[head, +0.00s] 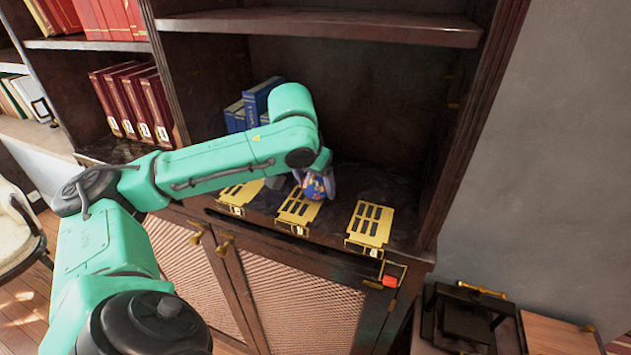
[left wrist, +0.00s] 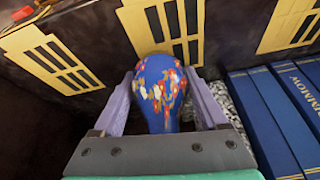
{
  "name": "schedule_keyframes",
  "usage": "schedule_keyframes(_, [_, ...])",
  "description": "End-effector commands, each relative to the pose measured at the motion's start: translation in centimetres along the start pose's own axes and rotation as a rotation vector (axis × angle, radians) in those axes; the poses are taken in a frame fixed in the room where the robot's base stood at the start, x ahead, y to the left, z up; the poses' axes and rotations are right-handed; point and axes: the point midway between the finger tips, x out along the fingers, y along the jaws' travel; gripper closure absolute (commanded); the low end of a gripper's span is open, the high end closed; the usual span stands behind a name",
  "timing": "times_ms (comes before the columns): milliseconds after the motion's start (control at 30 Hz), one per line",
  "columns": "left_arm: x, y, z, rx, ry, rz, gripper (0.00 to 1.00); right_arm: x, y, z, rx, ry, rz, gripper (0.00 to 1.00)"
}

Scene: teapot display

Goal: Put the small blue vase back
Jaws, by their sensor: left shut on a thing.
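The small blue vase (head: 316,187), with red, yellow and white spots, is between the fingers of my left gripper (head: 319,178). In the left wrist view the vase (left wrist: 160,84) shows its rounded body toward the plates, with a finger on each side. My left gripper is shut on it. The vase is at the middle yellow slotted plate (head: 298,207) on the cabinet shelf; I cannot tell whether it touches the plate. My right gripper is not in view.
A left yellow plate (head: 241,193) and a right yellow plate (head: 370,224) look empty. Blue books (head: 262,98) stand behind my arm. A red block (head: 390,281) is at the front right edge. The cabinet's side wall (head: 470,140) bounds the right.

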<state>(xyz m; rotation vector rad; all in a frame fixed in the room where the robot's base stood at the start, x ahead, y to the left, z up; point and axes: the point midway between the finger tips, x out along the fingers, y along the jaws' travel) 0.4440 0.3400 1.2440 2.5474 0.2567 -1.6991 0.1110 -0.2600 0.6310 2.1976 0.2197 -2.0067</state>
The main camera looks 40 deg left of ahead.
Motion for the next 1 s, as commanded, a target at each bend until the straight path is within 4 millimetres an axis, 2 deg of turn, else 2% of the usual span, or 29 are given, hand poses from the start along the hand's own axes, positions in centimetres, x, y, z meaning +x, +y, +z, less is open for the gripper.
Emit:
schedule_keyframes(100, [0.3, 0.0, 0.1, 0.000, 0.000, 0.000, 0.90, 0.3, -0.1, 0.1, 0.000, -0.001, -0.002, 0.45])
schedule_keyframes(133, [0.2, 0.0, 0.1, 0.000, 0.000, 0.000, 0.13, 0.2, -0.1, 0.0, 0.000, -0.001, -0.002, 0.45])
schedule_keyframes(167, [0.2, 0.0, 0.1, 0.000, 0.000, 0.000, 0.02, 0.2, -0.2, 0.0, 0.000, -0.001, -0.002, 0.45])
schedule_keyframes(400, [0.1, 0.0, 0.1, 0.000, 0.000, 0.000, 0.00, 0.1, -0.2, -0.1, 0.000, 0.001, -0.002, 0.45])
schedule_keyframes(533, [-0.6, 0.1, -0.1, -0.001, 0.003, 0.002, 0.00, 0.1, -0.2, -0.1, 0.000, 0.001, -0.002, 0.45])
schedule_keyframes(667, [-2.7, 0.0, -0.1, -0.001, 0.006, 0.002, 0.00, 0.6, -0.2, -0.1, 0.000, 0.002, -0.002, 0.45])
schedule_keyframes(767, [-5.2, 0.1, -0.1, -0.001, 0.007, 0.004, 0.00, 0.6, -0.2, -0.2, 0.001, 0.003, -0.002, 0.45])
schedule_keyframes(800, [-4.8, 0.0, 1.3, 0.000, 0.006, -0.003, 0.00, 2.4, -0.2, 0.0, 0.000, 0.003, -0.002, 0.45])
schedule_keyframes(833, [-4.8, 0.0, 2.2, 0.000, 0.006, -0.007, 0.00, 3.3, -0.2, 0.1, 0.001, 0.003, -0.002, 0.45])
schedule_keyframes(1000, [-6.7, 0.4, 6.9, -0.003, 0.011, -0.009, 0.00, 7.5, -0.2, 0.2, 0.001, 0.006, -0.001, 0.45])
